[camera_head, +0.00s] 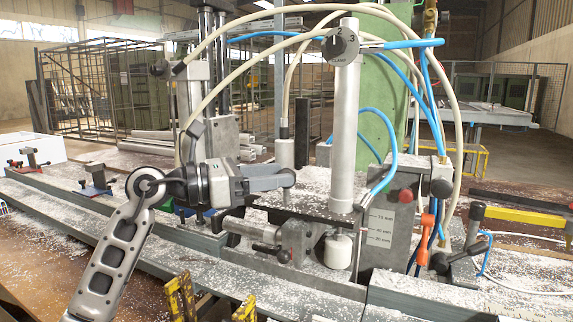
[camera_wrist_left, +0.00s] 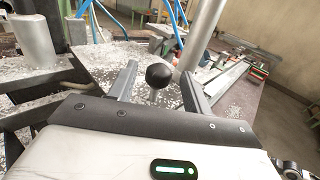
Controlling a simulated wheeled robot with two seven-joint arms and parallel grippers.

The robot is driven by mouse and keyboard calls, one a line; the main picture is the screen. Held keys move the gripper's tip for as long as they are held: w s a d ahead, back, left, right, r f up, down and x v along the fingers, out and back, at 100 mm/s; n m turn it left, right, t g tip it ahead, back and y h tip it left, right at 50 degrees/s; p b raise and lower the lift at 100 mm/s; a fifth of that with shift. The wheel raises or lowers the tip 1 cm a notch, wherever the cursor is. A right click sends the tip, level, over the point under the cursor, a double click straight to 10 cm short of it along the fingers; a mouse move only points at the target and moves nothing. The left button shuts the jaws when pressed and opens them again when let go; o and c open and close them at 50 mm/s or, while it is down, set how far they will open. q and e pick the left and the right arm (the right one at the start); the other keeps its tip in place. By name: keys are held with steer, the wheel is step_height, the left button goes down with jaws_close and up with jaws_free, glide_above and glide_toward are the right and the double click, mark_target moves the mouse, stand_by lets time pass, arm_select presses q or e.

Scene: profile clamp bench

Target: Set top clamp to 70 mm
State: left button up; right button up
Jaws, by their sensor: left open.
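My left gripper (camera_head: 280,178) reaches in from the left over the clamp's chip-covered plate (camera_head: 318,199). In the left wrist view its two fingers (camera_wrist_left: 158,68) are apart, with a black ball knob (camera_wrist_left: 158,77) between them; I cannot tell whether they touch it. In the head view the fingers hide this knob. A scale plate (camera_head: 381,228) with a 70 mm mark at its top and lower marks is on the grey block right of the plate. My right gripper is not in view.
Beige hoses (camera_head: 236,75) and blue hoses (camera_head: 390,140) loop around the clamp. An orange-red handle (camera_head: 425,237) and black-knobbed levers stand at the right. Metal chips cover the bench.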

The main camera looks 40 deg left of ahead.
mark_target(287, 169)
arm_select(q)
steer(key=shift+x, duration=1.1)
steer(key=shift+w+d+p, duration=0.2)
steer(key=shift+w+p, duration=0.1)
steer(key=shift+w, duration=0.05)
steer(key=shift+c, duration=0.2)
